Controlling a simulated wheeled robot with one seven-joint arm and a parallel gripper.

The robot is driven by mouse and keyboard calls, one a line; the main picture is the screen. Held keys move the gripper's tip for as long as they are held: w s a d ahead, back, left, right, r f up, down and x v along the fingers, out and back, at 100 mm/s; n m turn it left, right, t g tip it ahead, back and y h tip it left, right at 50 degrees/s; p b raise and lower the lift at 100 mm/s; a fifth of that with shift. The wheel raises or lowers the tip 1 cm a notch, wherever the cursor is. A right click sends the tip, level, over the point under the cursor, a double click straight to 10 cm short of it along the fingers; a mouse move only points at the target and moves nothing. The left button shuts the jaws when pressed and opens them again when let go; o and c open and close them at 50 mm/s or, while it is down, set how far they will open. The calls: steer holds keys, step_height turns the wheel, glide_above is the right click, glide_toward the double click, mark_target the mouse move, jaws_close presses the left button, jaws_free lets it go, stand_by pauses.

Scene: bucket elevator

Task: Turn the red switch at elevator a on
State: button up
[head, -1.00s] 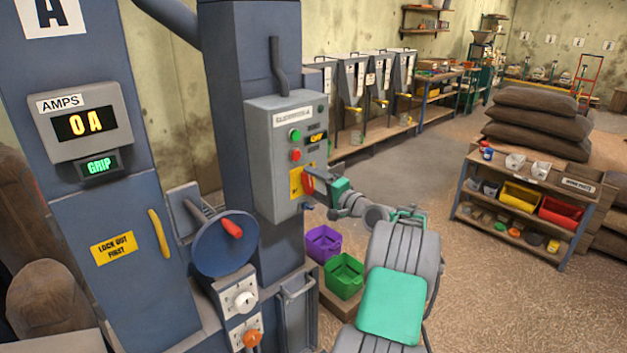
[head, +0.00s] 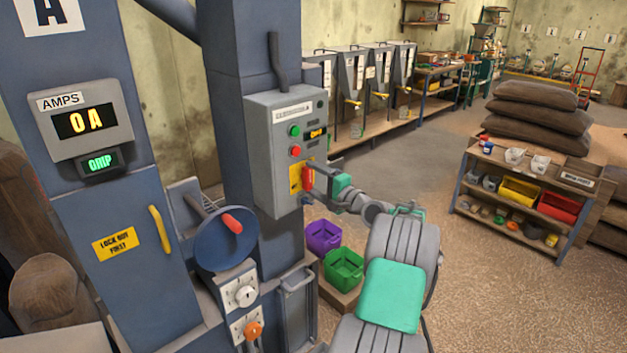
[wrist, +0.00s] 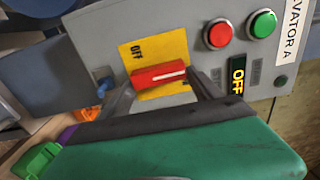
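The red switch (wrist: 158,76) is a short bar on a yellow plate (wrist: 146,50) on the grey control box of elevator A (head: 270,125). The plate reads OFF beside the bar, and a small lit display (wrist: 237,76) also reads OFF. In the head view the red switch (head: 307,180) stands about upright at the box's lower front. My gripper (wrist: 160,82) is at the switch, with one dark finger by each end of the bar. The fingers are apart with the bar between their tips. I cannot tell whether they press on it.
Above the switch are a red button (head: 295,151) and a green button (head: 294,131). A blue hand wheel (head: 225,241) stands left of the box. A shelf cart (head: 530,175) stands right; open floor lies between.

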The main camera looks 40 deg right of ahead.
steer(key=o, duration=0.3)
steer(key=s+b, duration=0.2)
steer(key=s, duration=0.5)
steer(key=shift+s+d, duration=0.1)
steer(key=shift+s, duration=0.25)
